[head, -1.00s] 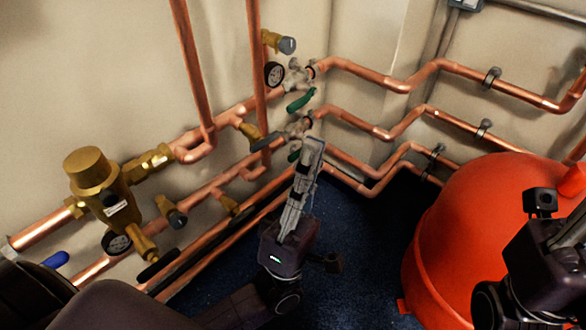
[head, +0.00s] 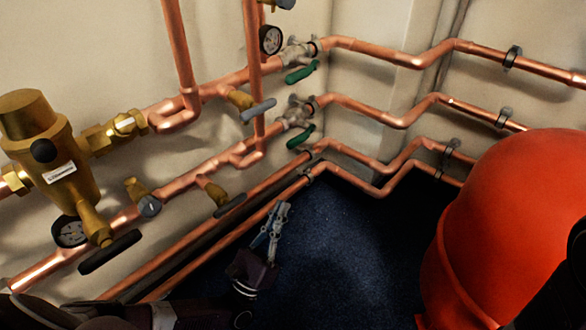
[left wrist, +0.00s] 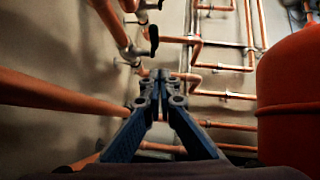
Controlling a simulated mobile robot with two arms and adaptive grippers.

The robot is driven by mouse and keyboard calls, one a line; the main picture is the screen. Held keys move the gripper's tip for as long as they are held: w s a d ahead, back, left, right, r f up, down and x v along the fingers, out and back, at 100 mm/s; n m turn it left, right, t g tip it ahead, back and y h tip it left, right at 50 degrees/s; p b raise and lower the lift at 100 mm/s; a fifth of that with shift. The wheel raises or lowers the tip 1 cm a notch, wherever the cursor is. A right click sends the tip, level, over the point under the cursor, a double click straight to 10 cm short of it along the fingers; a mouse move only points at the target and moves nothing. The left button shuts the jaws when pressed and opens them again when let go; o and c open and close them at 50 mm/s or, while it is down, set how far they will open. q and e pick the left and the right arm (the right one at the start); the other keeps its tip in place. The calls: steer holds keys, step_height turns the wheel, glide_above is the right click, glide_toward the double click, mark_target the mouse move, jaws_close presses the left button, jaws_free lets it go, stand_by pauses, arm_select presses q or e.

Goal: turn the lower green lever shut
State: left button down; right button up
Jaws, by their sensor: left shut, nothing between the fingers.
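The lower green lever (head: 301,137) sits on the lower silver valve (head: 297,113) near the wall corner. In the head view it slants up to the right, roughly along its pipe. The similar upper green lever (head: 300,73) is on the valve above. My left gripper (head: 281,208) is below the lower lever and apart from it, over the dark floor. Its fingers are shut and empty. In the left wrist view its fingertips (left wrist: 160,75) meet in front of blurred pipes; I cannot make out a green lever there. My right gripper is not in view.
Copper pipes (head: 375,175) run along both walls. A brass valve body (head: 45,145) and grey handles (head: 258,110) are on the left. A large red tank (head: 510,220) stands at the right. The blue floor (head: 340,240) between is clear.

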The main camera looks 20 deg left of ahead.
arm_select(q)
glide_toward(303, 137)
steer(key=w+f, duration=0.2)
steer(key=w, duration=0.2)
steer(key=shift+n, duration=0.3)
step_height(303, 137, up, 4)
steer(key=shift+w+r+p, duration=0.1)
steer(key=shift+p, duration=0.25)
steer(key=shift+d, duration=0.1)
